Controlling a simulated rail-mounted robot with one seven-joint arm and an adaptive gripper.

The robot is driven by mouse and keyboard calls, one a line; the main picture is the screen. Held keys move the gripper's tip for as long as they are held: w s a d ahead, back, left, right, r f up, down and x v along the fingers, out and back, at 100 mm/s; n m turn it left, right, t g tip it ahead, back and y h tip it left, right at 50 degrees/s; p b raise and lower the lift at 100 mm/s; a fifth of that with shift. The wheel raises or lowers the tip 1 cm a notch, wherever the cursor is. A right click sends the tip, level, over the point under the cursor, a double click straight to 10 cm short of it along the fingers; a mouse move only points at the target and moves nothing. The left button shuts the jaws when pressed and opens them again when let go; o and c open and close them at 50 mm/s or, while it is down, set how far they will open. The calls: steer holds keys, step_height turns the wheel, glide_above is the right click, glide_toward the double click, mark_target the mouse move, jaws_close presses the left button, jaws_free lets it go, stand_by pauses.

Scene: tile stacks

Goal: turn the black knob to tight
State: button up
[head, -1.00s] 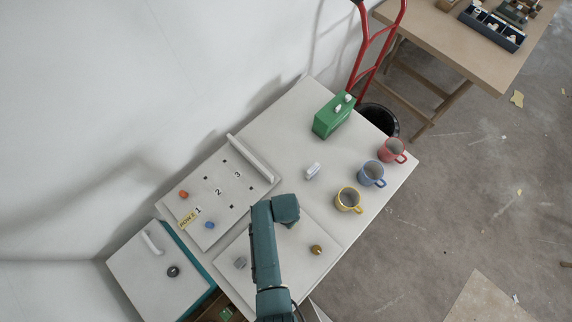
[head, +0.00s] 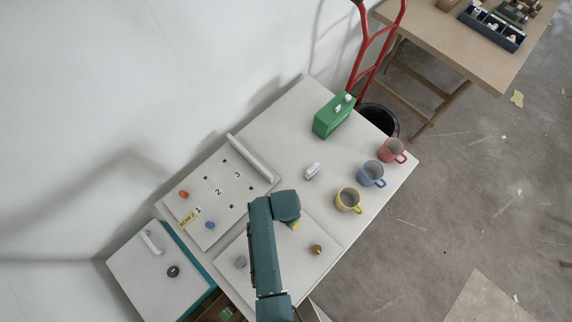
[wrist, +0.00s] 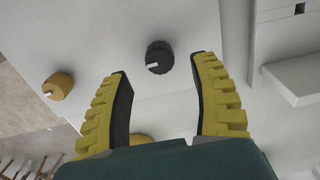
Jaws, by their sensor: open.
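The black knob (wrist: 159,57) is round with a ribbed edge and a white mark, on a white panel (wrist: 182,95) in the wrist view. My gripper (wrist: 160,66) has its two yellow-and-black fingers spread apart, one on either side below the knob in the picture. The knob appears in the gap near the fingertips; I cannot tell how far off it is in depth. In the head view my gripper (head: 295,224) is mostly hidden by my teal arm above the low panel (head: 295,262), and I cannot make out the black knob there.
A brass knob (head: 316,249) and a grey knob (head: 240,262) sit on the same panel. A yellow mug (head: 348,199), blue mug (head: 371,174) and red mug (head: 392,151) stand to the right. A numbered board (head: 222,208) lies to the left, and a green box (head: 333,118) stands behind.

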step_height(320, 180, up, 8)
stand_by(0.6)
